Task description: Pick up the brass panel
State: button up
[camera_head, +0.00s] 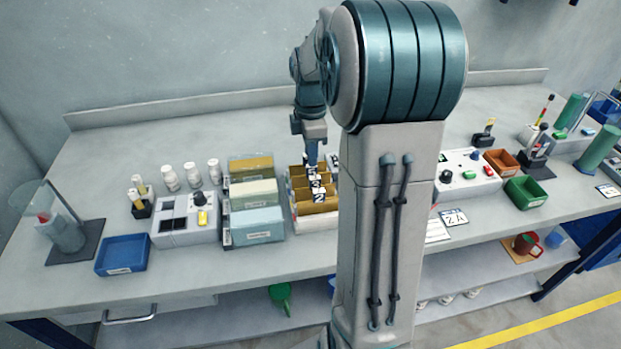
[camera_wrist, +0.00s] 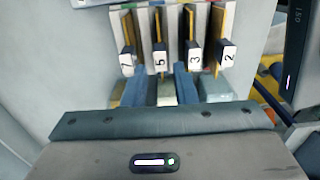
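Several brass-coloured panels (camera_head: 318,207) stand upright in a light slotted rack (camera_head: 318,224) in the head view, with black-and-white number tags. In the wrist view the panels (camera_wrist: 188,28) are seen nearly edge-on, with dark clips carrying the tags. The tag in the middle (camera_wrist: 160,60) looks like a 5, with 7 to its left and 3 and 2 to its right. My gripper (camera_wrist: 161,88) has its two blue-grey fingers apart, pointing at the rack, with the middle tag's column between them. I see nothing held. Finger contact with the rack cannot be told.
Left of the rack are boxes of filed panels (camera_head: 257,222), a grey device (camera_head: 187,219), white bottles (camera_head: 193,174) and a blue bin (camera_head: 122,254). A control box (camera_head: 468,176) and green bin (camera_head: 525,193) stand to the right. My arm hides the bench between. Free bench lies behind the bottles.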

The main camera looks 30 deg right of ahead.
notch_tip(320, 180, down, 5)
jog(key=shift+f+p, duration=0.1)
jog(key=shift+p, duration=0.3)
jog(key=shift+c, duration=0.3)
grip_shut()
notch_tip(320, 180, up, 10)
jog(key=shift+r+b, duration=0.1)
jog(key=shift+b, duration=0.2)
